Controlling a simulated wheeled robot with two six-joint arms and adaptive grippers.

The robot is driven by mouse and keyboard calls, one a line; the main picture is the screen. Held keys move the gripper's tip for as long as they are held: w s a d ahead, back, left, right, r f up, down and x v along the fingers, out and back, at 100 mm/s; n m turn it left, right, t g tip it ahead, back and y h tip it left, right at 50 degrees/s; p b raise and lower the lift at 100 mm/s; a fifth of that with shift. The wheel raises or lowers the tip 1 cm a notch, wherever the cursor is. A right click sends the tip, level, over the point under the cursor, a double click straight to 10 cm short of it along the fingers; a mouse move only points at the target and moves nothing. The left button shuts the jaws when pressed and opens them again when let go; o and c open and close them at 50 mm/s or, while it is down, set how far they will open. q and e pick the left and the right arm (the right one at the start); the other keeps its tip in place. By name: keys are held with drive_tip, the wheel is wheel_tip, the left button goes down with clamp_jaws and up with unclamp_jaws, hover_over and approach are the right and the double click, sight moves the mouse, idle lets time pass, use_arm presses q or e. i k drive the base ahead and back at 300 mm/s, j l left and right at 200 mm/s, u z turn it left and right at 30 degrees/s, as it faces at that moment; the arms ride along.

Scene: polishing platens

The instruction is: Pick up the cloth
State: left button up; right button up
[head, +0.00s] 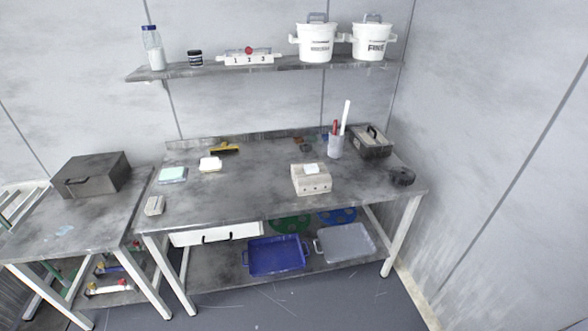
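I cannot tell for sure which item is the cloth. A flat pale green piece (172,174) with a white edge lies at the left end of the main workbench. A small white pad-like piece (210,164) lies just to its right and a little farther back. A small light blue flat patch (65,230) lies on the left table, and it looks thin like a scrap of cloth. Neither of my grippers shows in the head view.
The workbench (250,189) is mostly clear in its middle. A beige block (311,182) stands right of centre, with a cup of tools (335,147) and a black toolbox (370,142) behind. A dark box (91,175) sits on the left table. Blue (276,257) and grey trays (345,244) rest below.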

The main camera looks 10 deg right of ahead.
sight(156, 205)
drive_tip(key=i+j+z, duration=0.2)
drive_tip(key=j+z, duration=0.15)
drive_tip(key=j, duration=0.75)
drive_tip(key=j+z, duration=0.35)
drive_tip(key=j, duration=0.7)
drive_tip(key=i, duration=0.05)
